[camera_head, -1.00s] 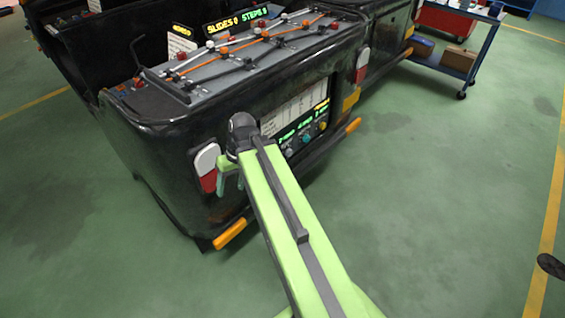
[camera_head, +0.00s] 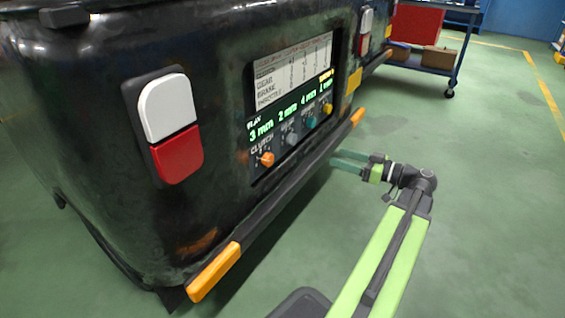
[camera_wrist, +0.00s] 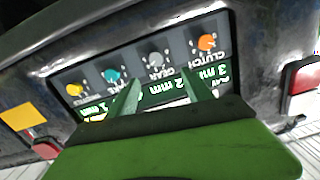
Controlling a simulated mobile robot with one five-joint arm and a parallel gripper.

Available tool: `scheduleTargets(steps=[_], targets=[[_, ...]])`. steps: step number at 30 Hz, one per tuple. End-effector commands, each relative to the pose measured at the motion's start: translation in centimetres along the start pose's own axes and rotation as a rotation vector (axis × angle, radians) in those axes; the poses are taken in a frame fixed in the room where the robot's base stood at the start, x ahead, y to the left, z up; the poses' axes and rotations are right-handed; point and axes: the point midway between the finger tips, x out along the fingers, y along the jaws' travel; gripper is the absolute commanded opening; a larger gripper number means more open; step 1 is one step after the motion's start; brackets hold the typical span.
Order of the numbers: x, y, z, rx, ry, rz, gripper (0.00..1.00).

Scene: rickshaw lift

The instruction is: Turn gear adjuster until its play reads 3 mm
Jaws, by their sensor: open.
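The gear adjuster is a grey knob (camera_head: 292,139) on the panel of the black vehicle's end. It is second from the left in the head view, between the orange clutch knob (camera_head: 267,159) and a teal knob (camera_head: 312,123). The gear readout (camera_head: 288,113) shows 2 mm. My gripper (camera_head: 335,161) is open and empty, in front of the panel and apart from it. In the wrist view, where the panel appears upside down, the grey knob (camera_wrist: 157,58) lies beyond and between my fingertips (camera_wrist: 162,82). Nothing hides the knob.
A yellow knob (camera_head: 328,108) ends the row. The other readouts show 3 mm, 4 mm and 1 mm. A printed chart (camera_head: 291,72) is above. A bumper with orange ends (camera_head: 214,271) sticks out below the panel. A blue cart (camera_head: 440,57) stands behind right; green floor is clear at right.

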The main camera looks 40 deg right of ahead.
Motion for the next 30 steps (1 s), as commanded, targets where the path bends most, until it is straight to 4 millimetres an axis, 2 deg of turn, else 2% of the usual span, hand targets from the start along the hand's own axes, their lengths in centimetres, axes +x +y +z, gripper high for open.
scheduleTargets(steps=[1,4,7,10,14,24,30], targets=[[-0.9,0.5,0.9,-0.019,0.02,0.015,0.59],[-1.6,0.7,0.5,-0.038,0.039,0.024,0.59],[-1.3,0.5,0.2,-0.041,0.041,0.02,0.59],[-0.2,0.4,0.2,-0.04,0.039,0.013,0.59],[2.5,0.2,0.1,-0.039,0.038,0.008,0.59],[11.4,0.1,-0.2,-0.038,0.037,0.002,0.59],[15.3,0.2,-0.3,-0.038,0.037,0.004,0.59]])
